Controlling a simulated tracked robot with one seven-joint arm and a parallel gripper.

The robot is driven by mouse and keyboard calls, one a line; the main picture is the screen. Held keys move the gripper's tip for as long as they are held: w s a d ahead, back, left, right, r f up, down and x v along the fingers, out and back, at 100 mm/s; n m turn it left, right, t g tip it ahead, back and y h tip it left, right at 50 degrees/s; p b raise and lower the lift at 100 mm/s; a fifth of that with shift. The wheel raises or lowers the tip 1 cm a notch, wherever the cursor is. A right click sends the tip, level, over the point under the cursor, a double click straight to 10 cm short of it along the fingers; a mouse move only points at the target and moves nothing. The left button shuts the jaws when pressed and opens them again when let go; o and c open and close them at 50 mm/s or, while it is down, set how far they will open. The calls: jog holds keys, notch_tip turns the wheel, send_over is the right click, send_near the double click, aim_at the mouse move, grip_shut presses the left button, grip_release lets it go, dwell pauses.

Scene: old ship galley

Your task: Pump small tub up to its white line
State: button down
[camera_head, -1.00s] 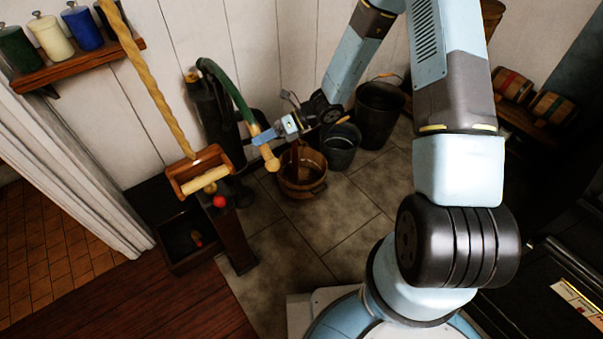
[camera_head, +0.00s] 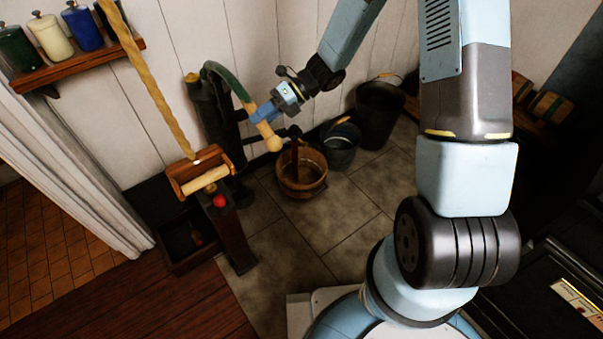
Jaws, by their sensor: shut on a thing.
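The dark pump (camera_head: 208,118) stands against the white wall. Its curved green lever (camera_head: 228,80) ends in a pale wooden grip (camera_head: 262,126) with a round knob. My gripper (camera_head: 264,113) is shut on the wooden grip, above the knob. A small wooden tub (camera_head: 301,186) stands on the tiled floor below and right of the knob. A dark spout (camera_head: 289,132) reaches out above the tub. A brown upright piece shows inside the tub. I cannot make out the white line or the water level.
A dark grey bucket (camera_head: 342,147) and a larger black bucket (camera_head: 380,113) stand right of the tub. A wooden box with a roller (camera_head: 204,179) hangs on a rope (camera_head: 150,80) left of the pump. Tiled floor (camera_head: 325,230) in front of the tub is clear.

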jog(key=shift+s+r, duration=0.35)
jog(key=shift+r, duration=0.05)
jog(key=shift+n+t+y, duration=0.5)
jog(key=shift+n, duration=0.2)
jog(key=f, duration=0.6)
jog(key=shift+w+a+f, duration=0.2)
jog(key=shift+w+f, duration=0.15)
jog(key=shift+c, duration=2.4)
grip_release()
jog(key=shift+w+d, duration=0.1)
jog(key=v, duration=1.1)
